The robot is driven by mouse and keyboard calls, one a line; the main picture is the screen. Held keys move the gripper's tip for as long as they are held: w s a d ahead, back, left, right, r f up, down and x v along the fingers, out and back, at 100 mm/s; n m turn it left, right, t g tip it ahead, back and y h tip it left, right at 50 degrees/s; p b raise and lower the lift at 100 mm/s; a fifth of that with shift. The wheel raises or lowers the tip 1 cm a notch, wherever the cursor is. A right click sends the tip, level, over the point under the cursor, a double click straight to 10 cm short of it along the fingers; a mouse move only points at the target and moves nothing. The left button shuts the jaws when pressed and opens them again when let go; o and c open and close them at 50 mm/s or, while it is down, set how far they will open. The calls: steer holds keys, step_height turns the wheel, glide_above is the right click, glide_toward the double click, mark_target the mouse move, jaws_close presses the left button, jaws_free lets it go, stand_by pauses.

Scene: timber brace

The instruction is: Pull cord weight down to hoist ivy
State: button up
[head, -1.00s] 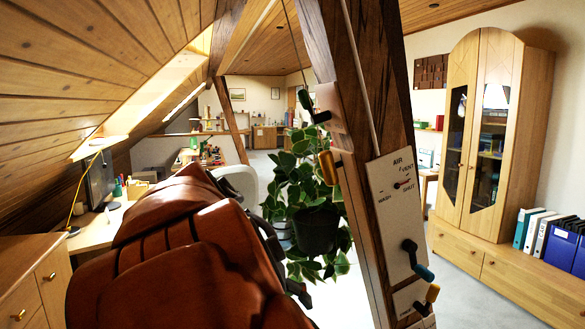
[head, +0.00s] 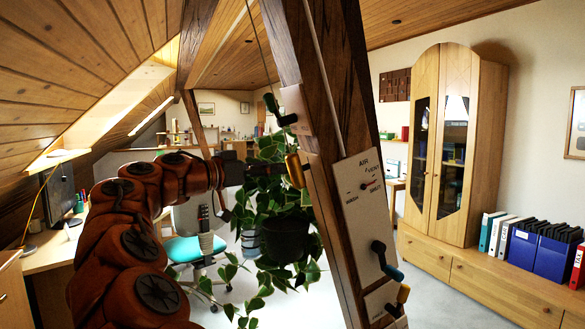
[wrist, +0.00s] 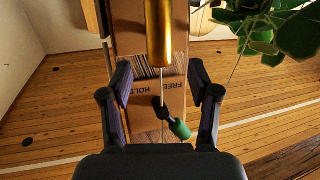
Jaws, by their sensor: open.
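The brass cord weight (head: 295,170) hangs against the front timber post, below a plate with a green-handled lever (head: 279,111). In the wrist view, which is upside down, the weight (wrist: 159,30) is at top centre with its thin cord running on from its end. My gripper (wrist: 160,72) is open, its fingers apart on either side of the cord line. In the head view my gripper (head: 270,170) is just left of the weight; contact cannot be told. The potted ivy (head: 287,240) hangs beside the post, its leaves partly behind my gripper.
The post carries an AIR dial panel (head: 366,205) with a blue-handled lever (head: 387,260), and a yellow-handled lever (head: 402,294) lower down. A desk and an office chair (head: 196,245) are at left.

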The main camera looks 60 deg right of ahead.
mark_target(288, 165)
steer(key=p+x, duration=0.1)
steer(key=x, duration=0.6)
steer(key=shift+s+d+p, duration=0.1)
steer(key=shift+d+p, duration=0.15)
steer(key=shift+p, duration=0.15)
jaws_close()
stand_by(0.3)
